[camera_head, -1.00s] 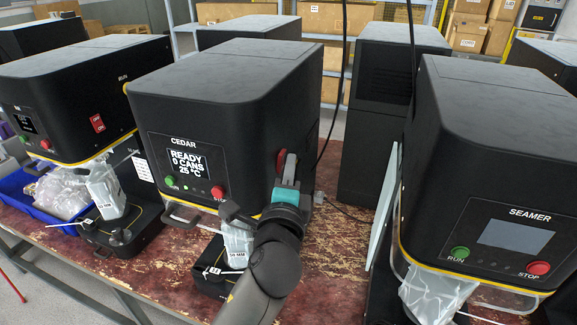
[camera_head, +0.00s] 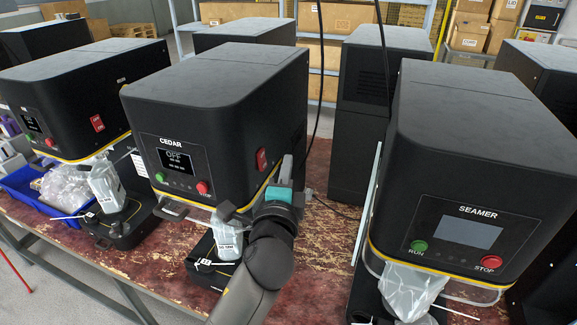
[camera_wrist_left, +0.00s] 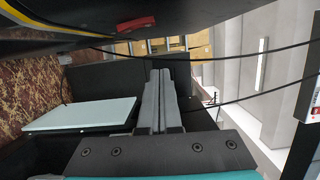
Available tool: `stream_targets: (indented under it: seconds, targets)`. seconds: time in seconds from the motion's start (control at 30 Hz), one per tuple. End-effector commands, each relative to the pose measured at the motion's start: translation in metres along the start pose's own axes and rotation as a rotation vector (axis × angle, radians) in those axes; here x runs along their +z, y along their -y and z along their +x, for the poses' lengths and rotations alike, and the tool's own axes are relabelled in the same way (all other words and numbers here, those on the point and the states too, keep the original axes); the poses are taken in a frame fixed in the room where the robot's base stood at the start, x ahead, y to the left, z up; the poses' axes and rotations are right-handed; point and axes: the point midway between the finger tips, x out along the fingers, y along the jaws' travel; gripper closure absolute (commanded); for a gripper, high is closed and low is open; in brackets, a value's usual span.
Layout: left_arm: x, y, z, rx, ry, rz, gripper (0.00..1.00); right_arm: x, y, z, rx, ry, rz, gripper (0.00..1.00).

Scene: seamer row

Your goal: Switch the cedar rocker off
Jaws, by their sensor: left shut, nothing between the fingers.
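The cedar seamer (camera_head: 222,98) stands in the middle of the bench, and its small screen (camera_head: 177,162) reads OFF. Its red rocker (camera_head: 262,160) is on the right side wall, and it also shows at the top of the left wrist view (camera_wrist_left: 137,24). My left gripper (camera_head: 286,168) is beside that wall, just right of and slightly below the rocker, apart from it. In the left wrist view its fingers (camera_wrist_left: 159,85) are shut together with nothing between them. My right gripper is not in view.
Another seamer (camera_head: 70,95) with its own red rocker (camera_head: 97,123) stands at left. A machine labelled SEAMER (camera_head: 470,170) stands at right, with a pale panel (camera_head: 367,190) beside it. Black cables hang behind my gripper. Worn bench top (camera_head: 325,225) lies bare between the machines.

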Motion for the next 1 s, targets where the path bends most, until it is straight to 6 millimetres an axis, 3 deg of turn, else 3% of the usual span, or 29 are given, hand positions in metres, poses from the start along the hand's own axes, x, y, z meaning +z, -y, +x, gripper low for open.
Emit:
stream_targets:
  seconds: [0.17,0.4,0.5,1.0]
  targets:
    - [0.0,-0.003,-0.036,0.004,-0.001,0.001,1.0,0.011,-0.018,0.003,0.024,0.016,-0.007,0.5]
    - [-0.001,-0.001,-0.074,0.005,-0.002,0.001,1.0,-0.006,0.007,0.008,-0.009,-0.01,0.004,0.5]
    - [-0.001,0.0,-0.084,0.004,-0.002,0.001,1.0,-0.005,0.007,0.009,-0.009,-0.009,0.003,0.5]
    - [-0.001,0.001,-0.093,0.003,-0.002,0.001,1.0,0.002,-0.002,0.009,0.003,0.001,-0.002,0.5]
